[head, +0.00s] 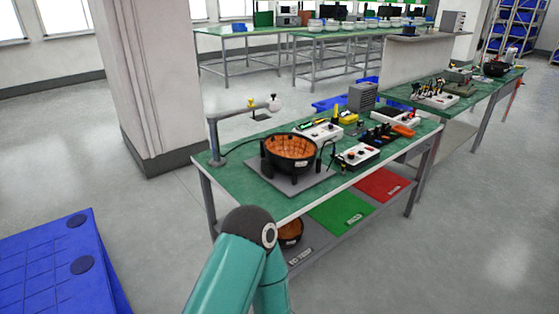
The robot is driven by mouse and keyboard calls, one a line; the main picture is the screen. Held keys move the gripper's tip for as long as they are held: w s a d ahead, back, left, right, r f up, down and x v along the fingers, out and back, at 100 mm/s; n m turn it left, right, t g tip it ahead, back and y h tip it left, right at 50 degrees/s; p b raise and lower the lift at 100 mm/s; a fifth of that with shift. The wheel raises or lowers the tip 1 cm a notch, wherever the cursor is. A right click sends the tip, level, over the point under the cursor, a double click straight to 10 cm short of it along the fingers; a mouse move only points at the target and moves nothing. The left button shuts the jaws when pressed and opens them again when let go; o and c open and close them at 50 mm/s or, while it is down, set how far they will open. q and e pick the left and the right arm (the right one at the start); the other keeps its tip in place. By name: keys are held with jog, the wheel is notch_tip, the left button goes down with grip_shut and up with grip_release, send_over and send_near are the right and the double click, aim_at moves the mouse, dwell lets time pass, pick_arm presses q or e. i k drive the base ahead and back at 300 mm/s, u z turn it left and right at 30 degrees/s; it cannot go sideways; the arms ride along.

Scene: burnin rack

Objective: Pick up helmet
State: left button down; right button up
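A round black shell with an orange inside, which looks like an upturned helmet (291,150), sits in a black holder on a grey plate (313,186) on the green workbench. A similar black and orange round thing (290,231) is on the lower shelf, partly hidden by my teal arm. Neither gripper is in view. Only links of one of my arms show at the bottom middle, in front of the bench.
The bench top (240,157) also carries a jointed lamp-like arm (213,135), control boxes (358,154) and tools. Red (382,185) and green (341,212) mats lie on its lower shelf. A pillar (150,80) and blue crate (60,260) stand left. Floor at right is clear.

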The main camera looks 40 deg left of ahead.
aim_at(286, 151)
jog(key=u, duration=0.2)
jog(key=i, duration=0.15)
jog(key=u, duration=1.75)
jog(key=i, duration=0.9)
jog(key=z, duration=0.2)
jog(key=k, duration=0.8)
jog(key=u, duration=0.2)
jog(key=i, duration=0.8)
jog(key=z, duration=0.1)
